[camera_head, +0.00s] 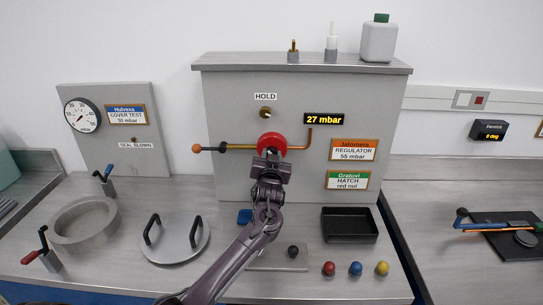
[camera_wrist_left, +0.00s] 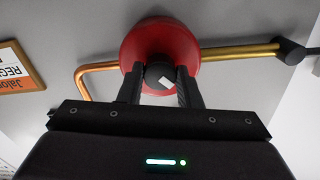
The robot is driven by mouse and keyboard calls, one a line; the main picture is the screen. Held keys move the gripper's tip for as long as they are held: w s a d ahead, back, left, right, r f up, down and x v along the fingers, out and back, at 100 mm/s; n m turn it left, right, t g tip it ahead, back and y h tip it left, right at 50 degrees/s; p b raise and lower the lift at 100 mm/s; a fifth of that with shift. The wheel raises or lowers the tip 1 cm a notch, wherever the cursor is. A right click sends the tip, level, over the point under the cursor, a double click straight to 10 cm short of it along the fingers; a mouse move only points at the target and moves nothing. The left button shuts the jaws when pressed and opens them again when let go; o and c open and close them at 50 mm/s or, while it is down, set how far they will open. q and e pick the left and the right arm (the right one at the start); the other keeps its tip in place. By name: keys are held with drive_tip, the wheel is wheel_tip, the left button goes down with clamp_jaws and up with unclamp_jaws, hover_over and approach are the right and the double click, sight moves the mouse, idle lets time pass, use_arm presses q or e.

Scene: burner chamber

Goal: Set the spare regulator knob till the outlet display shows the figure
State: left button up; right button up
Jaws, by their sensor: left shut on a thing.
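The red round regulator (camera_head: 272,140) sits on the copper pipe across the grey panel. Its black knob (camera_wrist_left: 158,72), with a white mark, shows in the left wrist view at the centre of the red body (camera_wrist_left: 150,38). My left gripper (camera_head: 271,158) is shut on this knob, one finger on each side; in the head view the gripper hides the knob. The outlet display (camera_head: 324,119) reads 27 mbar. An orange-topped plate (camera_head: 353,150) to its right reads Jalomera, REGULATOR, 55 mbar. My right gripper is not in view.
A HOLD switch (camera_head: 265,113) is above the regulator. A gauge panel (camera_head: 110,120) stands left, with a COVER TEST 30 mbar plate. On the bench are a ring (camera_head: 82,220), a handled lid (camera_head: 175,240), a black tray (camera_head: 350,224) and several coloured knobs (camera_head: 355,269).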

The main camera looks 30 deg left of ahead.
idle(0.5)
use_arm(q)
drive_tip(key=o, duration=1)
drive_tip(key=shift+b+v, duration=1.25)
drive_tip(key=shift+v, duration=2.7)
